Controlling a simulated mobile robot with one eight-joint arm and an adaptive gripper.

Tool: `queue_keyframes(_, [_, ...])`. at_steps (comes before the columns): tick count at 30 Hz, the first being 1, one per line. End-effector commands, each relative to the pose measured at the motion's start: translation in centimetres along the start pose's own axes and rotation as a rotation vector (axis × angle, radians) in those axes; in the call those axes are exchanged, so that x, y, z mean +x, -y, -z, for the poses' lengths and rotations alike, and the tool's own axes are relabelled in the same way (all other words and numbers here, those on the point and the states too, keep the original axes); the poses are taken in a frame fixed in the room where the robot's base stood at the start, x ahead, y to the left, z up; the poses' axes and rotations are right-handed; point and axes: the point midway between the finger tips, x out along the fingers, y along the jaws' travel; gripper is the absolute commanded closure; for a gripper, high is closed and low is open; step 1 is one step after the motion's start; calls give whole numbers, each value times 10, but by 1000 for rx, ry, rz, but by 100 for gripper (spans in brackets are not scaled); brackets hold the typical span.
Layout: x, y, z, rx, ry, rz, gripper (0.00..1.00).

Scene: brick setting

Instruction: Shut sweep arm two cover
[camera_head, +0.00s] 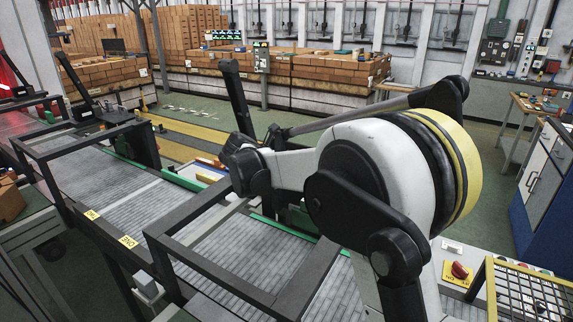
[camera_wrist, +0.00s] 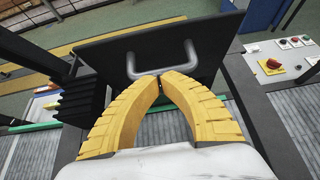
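In the wrist view a flat black cover panel (camera_wrist: 105,58) stands tilted up, with a grey U-shaped handle (camera_wrist: 191,60) on its near face. My gripper (camera_wrist: 158,80) has two yellow curved fingers whose tips come together at the handle's lower bar. The tips overlap the bar in the picture; whether they touch it I cannot tell. Nothing shows between the fingers. In the head view my white arm reaches over the conveyor (camera_head: 115,190), and my fingers and the panel's handle are hidden behind it. No label naming the cover is readable on the panel.
Dark frames (camera_head: 185,270) span the conveyor. A control panel with a red knob (camera_head: 459,270) stands at lower right; it also shows in the wrist view (camera_wrist: 273,63). A black upright slab (camera_head: 235,95) rises beyond the arm. Brick stacks (camera_head: 330,68) line the back; green floor lies between.

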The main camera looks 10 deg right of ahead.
Motion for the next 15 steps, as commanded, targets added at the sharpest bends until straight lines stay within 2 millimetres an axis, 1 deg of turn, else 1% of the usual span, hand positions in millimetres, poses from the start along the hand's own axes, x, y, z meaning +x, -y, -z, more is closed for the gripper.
queue_keyframes(1, [0,1,-10,3,-29,3,100])
queue_keyframes(6, [11,1,-32,3,-169,5,100])
queue_keyframes(15, [41,0,-63,0,-456,8,100])
